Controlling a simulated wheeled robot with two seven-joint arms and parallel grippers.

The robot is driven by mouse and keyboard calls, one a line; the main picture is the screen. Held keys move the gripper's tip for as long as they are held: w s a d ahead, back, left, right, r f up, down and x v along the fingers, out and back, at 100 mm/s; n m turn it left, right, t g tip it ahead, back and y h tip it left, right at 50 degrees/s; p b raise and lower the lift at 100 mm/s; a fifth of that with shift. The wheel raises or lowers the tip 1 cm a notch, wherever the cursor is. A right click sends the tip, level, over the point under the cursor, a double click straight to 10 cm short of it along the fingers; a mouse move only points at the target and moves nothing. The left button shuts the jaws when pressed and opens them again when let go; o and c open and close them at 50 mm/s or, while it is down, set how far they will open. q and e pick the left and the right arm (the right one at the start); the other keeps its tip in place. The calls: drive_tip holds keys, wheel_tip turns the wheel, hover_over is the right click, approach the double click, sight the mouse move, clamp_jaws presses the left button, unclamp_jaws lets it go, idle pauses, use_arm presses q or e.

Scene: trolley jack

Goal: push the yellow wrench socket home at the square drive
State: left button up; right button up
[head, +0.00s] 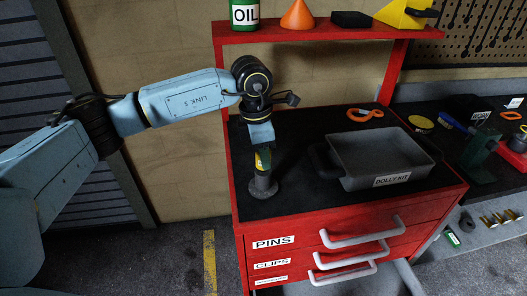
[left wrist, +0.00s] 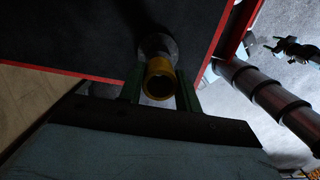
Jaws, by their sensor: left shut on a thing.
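My left gripper (head: 263,155) points down over the red cabinet's black top, near its front left corner. It is shut on the yellow wrench socket (head: 261,162), which is upright and partly hidden by the fingers. In the left wrist view, the socket's open round end (left wrist: 160,88) shows between the two dark green fingers. Directly below it stands a grey round stand (head: 263,188) with a wide foot, also seen in the left wrist view (left wrist: 155,43). The square drive itself is hidden, and I cannot tell how far the socket is over it. My right gripper does not show.
A grey tray labelled DOLLY KIT (head: 385,157) stands to the right of the stand. An orange clip (head: 365,115) lies behind it. A red shelf (head: 330,33) with an oil can and an orange cone overhangs the back. The top around the stand's front is clear.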

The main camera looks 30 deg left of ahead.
use_arm(q)
drive_tip(key=shift+f+b, duration=0.6)
drive_tip(key=shift+f, duration=0.3)
drive_tip(key=o, duration=1.2)
drive_tip(key=shift+r, duration=0.15)
drive_tip(key=r, duration=0.4)
drive_tip(key=a+r, duration=0.1)
drive_tip(key=r, duration=0.3)
drive_tip(key=s+r, duration=0.1)
drive_tip(key=r, duration=0.4)
drive_tip(key=shift+a+r, duration=0.1)
drive_tip(key=shift+a, duration=0.05)
